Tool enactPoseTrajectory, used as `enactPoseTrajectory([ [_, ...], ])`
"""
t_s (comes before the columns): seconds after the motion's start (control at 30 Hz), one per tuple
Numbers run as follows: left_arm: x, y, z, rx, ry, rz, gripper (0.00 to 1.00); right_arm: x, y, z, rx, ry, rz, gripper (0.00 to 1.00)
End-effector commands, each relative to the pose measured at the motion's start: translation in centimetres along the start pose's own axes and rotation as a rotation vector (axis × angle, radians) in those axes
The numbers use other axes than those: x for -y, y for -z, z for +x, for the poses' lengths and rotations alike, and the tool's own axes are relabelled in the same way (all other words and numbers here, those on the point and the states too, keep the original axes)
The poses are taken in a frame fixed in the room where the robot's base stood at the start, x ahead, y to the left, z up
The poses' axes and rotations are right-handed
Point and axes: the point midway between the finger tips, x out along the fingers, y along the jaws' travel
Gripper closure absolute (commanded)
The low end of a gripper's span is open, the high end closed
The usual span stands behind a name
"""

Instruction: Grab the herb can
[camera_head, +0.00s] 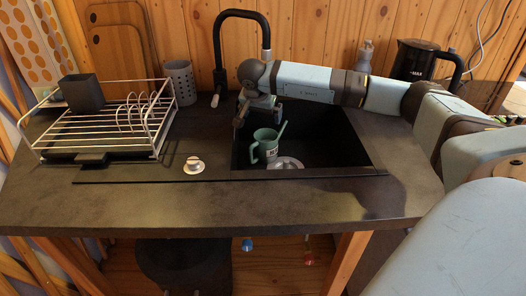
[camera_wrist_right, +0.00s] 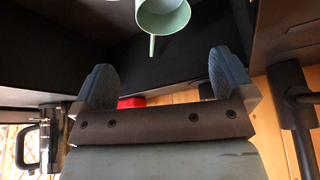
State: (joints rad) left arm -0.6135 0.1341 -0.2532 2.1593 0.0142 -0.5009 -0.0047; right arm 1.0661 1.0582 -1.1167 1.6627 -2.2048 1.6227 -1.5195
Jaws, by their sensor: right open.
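The herb can appears to be the small green can (camera_head: 266,147) in the dark sink. It has a loop handle on its left and a thin spout or stick rising at its right. In the right wrist view, the green can (camera_wrist_right: 165,17) is at the top edge, partly cut off, beyond the fingertips. My right gripper (camera_head: 241,117) reaches over the sink's left side from the right. It is above and left of the can, apart from it. In the right wrist view its two fingers (camera_wrist_right: 160,75) are spread with nothing between them. My left gripper is not in view.
The sink (camera_head: 335,140) has a black faucet (camera_head: 218,55) behind it. A pale round object (camera_head: 286,163) lies near the can. A wire dish rack (camera_head: 60,140), grey holder (camera_head: 181,82) and small white object (camera_head: 194,165) are left. A black kettle (camera_head: 413,60) stands back right.

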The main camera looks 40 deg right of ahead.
Motion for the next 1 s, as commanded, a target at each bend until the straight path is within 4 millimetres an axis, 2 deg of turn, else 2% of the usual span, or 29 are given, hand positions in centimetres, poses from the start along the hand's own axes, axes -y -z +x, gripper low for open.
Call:
enactPoseTrajectory([
  [0.3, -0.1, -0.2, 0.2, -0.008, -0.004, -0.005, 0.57, 0.0, -0.1, 6.2, 0.003, -0.002, 0.000, 0.00],
  [0.57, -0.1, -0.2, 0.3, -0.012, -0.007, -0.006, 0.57, 0.1, -0.1, 8.2, 0.004, -0.001, 0.000, 0.00],
  [0.83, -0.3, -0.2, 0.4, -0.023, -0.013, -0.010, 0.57, 0.3, 0.3, 12.1, 0.004, -0.001, 0.001, 0.00],
  [1.0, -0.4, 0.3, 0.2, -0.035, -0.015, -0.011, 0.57, 0.3, 0.3, 13.0, 0.004, 0.001, 0.000, 0.00],
])
